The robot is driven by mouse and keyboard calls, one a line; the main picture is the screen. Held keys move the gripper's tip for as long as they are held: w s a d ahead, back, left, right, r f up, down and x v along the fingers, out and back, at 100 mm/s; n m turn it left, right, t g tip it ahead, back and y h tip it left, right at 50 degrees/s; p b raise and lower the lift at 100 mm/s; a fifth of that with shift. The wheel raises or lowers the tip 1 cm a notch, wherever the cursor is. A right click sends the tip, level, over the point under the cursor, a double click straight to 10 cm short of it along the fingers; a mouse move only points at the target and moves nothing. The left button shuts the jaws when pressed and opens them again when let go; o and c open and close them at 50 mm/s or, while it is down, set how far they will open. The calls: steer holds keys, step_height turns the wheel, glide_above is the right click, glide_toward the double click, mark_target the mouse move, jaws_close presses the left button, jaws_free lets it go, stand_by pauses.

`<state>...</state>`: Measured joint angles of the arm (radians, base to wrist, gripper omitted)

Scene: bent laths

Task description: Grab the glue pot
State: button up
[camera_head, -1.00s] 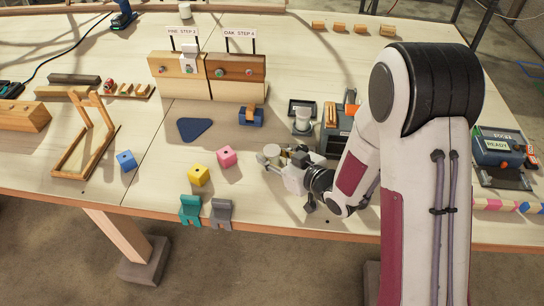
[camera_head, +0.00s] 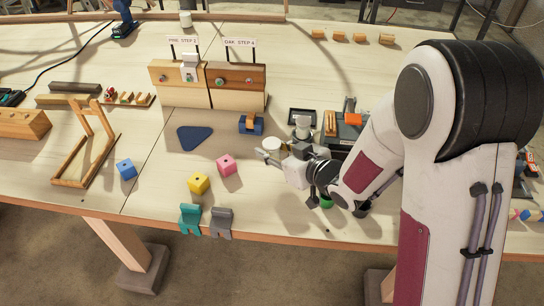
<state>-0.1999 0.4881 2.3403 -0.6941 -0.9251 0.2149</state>
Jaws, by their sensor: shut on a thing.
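A small pale pot with a round top, which I take to be the glue pot (camera_head: 272,143), is at the fingers of my gripper (camera_head: 268,154). My gripper is low over the front middle of the table, pointing left, and is shut on the pot. The fingers and wrist hide much of the pot's side. I cannot tell exactly how high its base is above the table.
A grey metal piece (camera_head: 302,126) stands just behind my gripper, by a black tray (camera_head: 292,115). Bare table lies left of the pot.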

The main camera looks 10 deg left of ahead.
mark_target(272, 143)
steer(key=shift+r, duration=2)
